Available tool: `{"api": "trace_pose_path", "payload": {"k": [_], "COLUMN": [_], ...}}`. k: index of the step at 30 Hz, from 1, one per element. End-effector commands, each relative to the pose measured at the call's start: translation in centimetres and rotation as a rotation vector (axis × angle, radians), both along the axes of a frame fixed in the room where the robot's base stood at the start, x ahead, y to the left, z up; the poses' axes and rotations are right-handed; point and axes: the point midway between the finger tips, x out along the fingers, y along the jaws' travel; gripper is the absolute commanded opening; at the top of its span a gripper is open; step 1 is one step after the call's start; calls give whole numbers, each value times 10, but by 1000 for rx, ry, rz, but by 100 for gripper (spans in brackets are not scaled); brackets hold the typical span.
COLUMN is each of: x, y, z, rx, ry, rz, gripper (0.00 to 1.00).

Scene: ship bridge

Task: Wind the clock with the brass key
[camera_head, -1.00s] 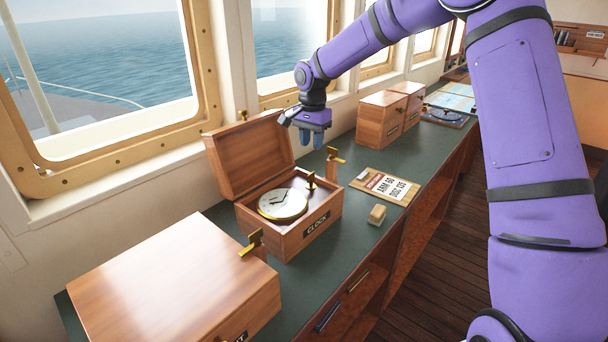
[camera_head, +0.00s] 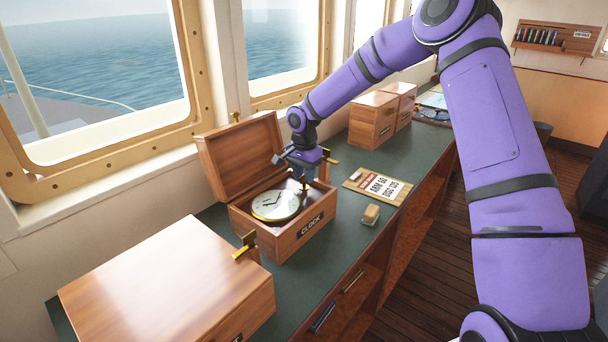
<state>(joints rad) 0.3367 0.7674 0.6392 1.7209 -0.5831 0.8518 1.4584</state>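The clock (camera_head: 276,204) has a pale round face and lies in an open wooden box (camera_head: 290,239) labelled CLOCK. The box lid (camera_head: 240,157) stands tilted back toward the window. The brass key (camera_head: 304,186) stands upright at the back right inside the box, beside the clock face. My gripper (camera_head: 304,178) points down over that corner, its fingertips at the top of the key. The fingers are small and partly cover the key. I cannot tell whether they are closed on it.
A closed wooden box (camera_head: 165,283) with a brass latch stands in front at left. More wooden boxes (camera_head: 373,120) stand farther back. The green counter between is partly clear.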

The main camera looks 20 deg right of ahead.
Motion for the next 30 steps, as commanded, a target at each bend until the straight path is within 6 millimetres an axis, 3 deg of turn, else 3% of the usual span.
{"api": "trace_pose_path", "payload": {"k": [7,12,23,30], "x": [0,0,0,0], "y": [0,0,0,1], "z": [-1,-1,0,0], "rx": [0,0,-1,0], "ry": [0,0,-1,-1], "rz": [0,0,27,146], "gripper": [32,0,0,0]}}
